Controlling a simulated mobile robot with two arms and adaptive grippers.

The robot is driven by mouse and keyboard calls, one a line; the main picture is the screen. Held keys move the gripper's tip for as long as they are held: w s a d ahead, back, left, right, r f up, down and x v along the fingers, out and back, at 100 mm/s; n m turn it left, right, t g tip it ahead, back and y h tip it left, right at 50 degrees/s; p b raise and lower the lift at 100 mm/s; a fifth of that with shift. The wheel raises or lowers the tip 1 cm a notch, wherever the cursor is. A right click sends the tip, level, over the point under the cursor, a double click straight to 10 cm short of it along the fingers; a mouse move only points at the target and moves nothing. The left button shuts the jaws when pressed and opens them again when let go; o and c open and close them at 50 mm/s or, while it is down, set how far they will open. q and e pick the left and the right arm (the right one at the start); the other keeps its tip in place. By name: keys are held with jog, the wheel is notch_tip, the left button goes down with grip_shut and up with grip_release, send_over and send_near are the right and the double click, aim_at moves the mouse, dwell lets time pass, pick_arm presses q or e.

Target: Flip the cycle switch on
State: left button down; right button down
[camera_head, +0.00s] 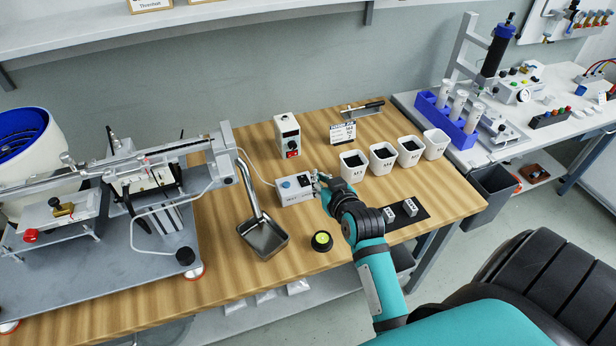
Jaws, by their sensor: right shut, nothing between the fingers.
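A small pale control box (293,190) stands on the wooden bench, with a blue knob and dark details on its top and a cable running from its back. Which part of it is the cycle switch is too small to tell. My right gripper (321,182) is shut and empty at the right end of this box, its fingertips close to or touching it; I cannot tell which. The gripper hides part of the box's right side. A taller white box (288,134) with a red rocker switch stands behind it. My left gripper is not in view.
A metal chute and tray (263,237) stand left of the control box, beside a feeder machine on a grey plate (130,282). A black-and-yellow round button (321,240) sits in front. Several white bins (383,158) line the right.

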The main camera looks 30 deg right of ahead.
jog(key=shift+w+f, duration=0.1)
send_over(304, 180)
jog(key=s, duration=0.3)
notch_tip(304, 180, down, 3)
jog(key=shift+w+a+f+p, duration=0.1)
jog(key=shift+w+p, duration=0.05)
jog(key=shift+p, duration=0.2)
jog(key=f, duration=0.3)
jog(key=shift+w+f, duration=0.1)
jog(key=shift+w, duration=0.1)
jog(key=shift+s+f, duration=0.1)
jog(key=shift+f, duration=0.45)
